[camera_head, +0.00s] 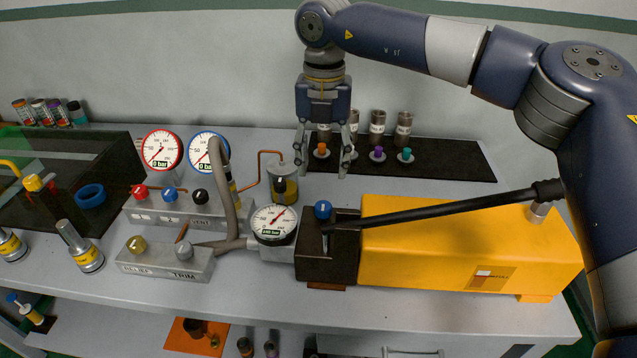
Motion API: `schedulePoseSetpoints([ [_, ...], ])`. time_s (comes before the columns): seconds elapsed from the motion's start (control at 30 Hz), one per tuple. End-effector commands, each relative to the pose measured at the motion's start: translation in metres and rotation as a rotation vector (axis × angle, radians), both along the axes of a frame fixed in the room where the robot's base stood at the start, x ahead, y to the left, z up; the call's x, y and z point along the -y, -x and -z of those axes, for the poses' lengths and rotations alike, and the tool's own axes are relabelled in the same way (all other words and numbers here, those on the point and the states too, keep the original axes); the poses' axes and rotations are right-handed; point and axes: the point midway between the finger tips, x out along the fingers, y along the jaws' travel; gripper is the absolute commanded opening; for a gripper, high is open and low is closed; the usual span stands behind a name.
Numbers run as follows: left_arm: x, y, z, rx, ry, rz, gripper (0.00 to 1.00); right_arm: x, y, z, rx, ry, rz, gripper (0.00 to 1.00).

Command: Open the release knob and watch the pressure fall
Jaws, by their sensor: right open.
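A hand pump has a yellow body (430,243), a long black lever and a dark front block (327,262). A round blue knob (323,209) stands on top of that block; it looks like the release knob, though no label is readable. A white pressure gauge (274,220) sits left of the block; its needle points to the upper right and its green readout is too small to read surely. My right gripper (323,170) points down, open and empty, above and behind the blue knob, apart from it. My left gripper is not in view.
Red-rimmed (161,150) and blue-rimmed (209,149) gauges read 0 bar above a manifold (170,214) with red, blue and black knobs. A block (165,262) marked RELIEF and TRIM sits in front. Grey cylinders (403,129) and small coloured knobs stand on a dark mat behind my gripper.

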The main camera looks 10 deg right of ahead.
Motion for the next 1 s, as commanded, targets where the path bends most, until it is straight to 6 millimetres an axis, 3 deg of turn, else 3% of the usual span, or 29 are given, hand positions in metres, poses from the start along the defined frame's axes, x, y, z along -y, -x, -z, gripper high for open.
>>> schedulePoseSetpoints([
  [0.17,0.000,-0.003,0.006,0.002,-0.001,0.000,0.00,0.001,0.000,0.007,0.000,0.004,0.002,0.49],
  [0.4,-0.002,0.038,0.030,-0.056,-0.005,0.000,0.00,0.001,0.000,0.039,-0.001,0.003,0.002,0.49],
  [0.5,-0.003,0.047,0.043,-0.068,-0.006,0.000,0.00,0.001,0.001,0.058,-0.002,0.004,0.002,0.49],
  [0.73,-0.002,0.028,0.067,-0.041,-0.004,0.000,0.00,0.001,0.001,0.098,-0.001,0.003,0.001,0.49],
  [0.87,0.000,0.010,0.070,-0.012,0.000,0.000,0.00,0.001,0.001,0.107,0.000,0.002,0.002,0.49],
  [1.0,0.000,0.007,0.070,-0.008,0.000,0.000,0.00,0.001,0.001,0.108,0.001,0.001,0.002,0.49],
])
